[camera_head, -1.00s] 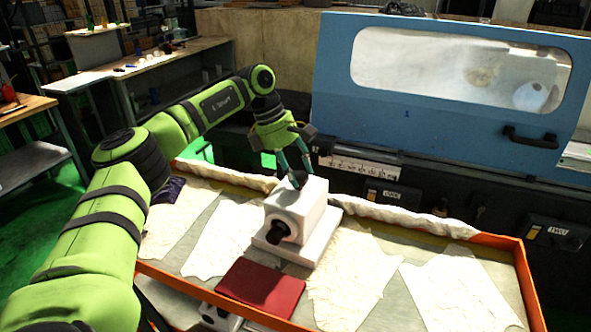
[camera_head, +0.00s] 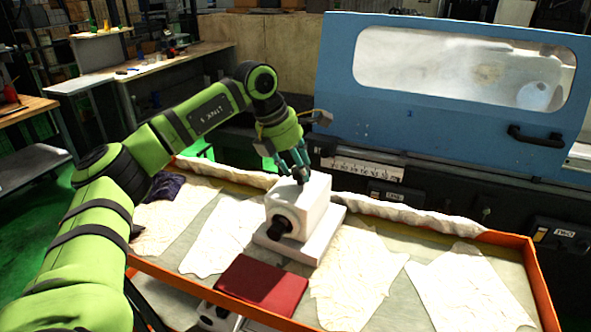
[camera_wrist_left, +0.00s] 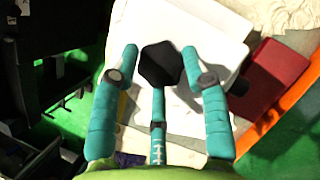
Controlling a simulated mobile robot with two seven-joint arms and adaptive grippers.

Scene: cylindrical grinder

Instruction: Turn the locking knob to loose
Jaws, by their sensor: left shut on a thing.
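The locking knob (camera_wrist_left: 161,64) is a black, many-sided knob on top of a white block-shaped unit (camera_head: 312,208). The unit stands on a white base in the orange-rimmed tray. My left gripper (camera_head: 301,174) reaches down onto the knob from above, its teal fingers around it. In the left wrist view the fingers stand on several sides of the knob, and the gripper is shut on it. In the head view the fingers mostly hide the knob. A second black round part (camera_head: 279,228) sticks out of the unit's front face. My right gripper is not in view.
A dark red flat block (camera_head: 262,284) lies in front of the unit. White cloths (camera_head: 350,278) cover parts of the tray (camera_head: 532,275). The blue grinder cover (camera_head: 420,120) with its window and black handle (camera_head: 535,137) rises close behind.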

